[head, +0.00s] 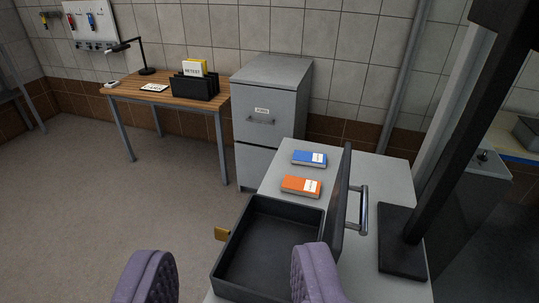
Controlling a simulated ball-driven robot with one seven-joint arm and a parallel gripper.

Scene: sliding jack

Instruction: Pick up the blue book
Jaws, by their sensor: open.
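The blue book (309,158) lies flat near the far end of the light grey table (384,172), with a white label at its right end. An orange book (301,186) lies just in front of it, apart from it. My gripper (232,280) shows as two purple padded fingers at the bottom edge of the view. The fingers are wide apart with nothing held between them.
An open black case (265,250) has its raised lid (341,205) standing right of the books. A dark post on a base (402,240) stands at the table's right. A grey filing cabinet (270,110) and a wooden desk (190,103) stand behind. Floor at left is clear.

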